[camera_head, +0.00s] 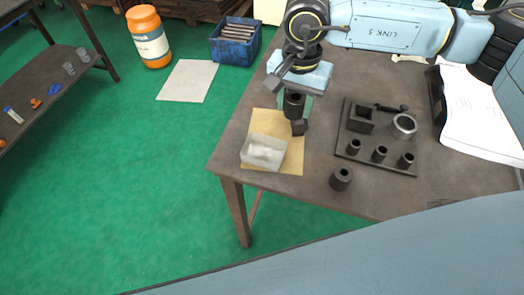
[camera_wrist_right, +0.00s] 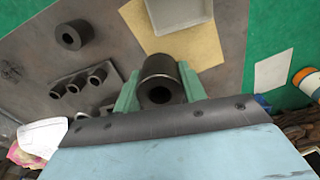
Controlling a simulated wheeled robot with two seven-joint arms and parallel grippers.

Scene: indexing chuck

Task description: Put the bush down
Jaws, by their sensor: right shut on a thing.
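My right gripper (camera_head: 290,104) is shut on a dark, hollow cylindrical bush (camera_head: 294,103). In the head view it is above the table near the yellow sheet's (camera_head: 291,165) far right part. In the right wrist view the bush (camera_wrist_right: 163,84) sits between two green fingers, its round bore facing the camera. Whether it touches anything below cannot be told. A second dark bush (camera_head: 341,179) stands on the table near the front edge, apart from the gripper; it also shows in the wrist view (camera_wrist_right: 75,35). My left gripper is not in view.
A white open box (camera_head: 264,152) stands on the yellow sheet. A dark plate (camera_head: 349,149) to the right carries several short hollow posts, a square block (camera_head: 361,119) and a grey ring (camera_head: 404,125). White papers (camera_head: 482,112) lie at the far right. Bare table lies between sheet and plate.

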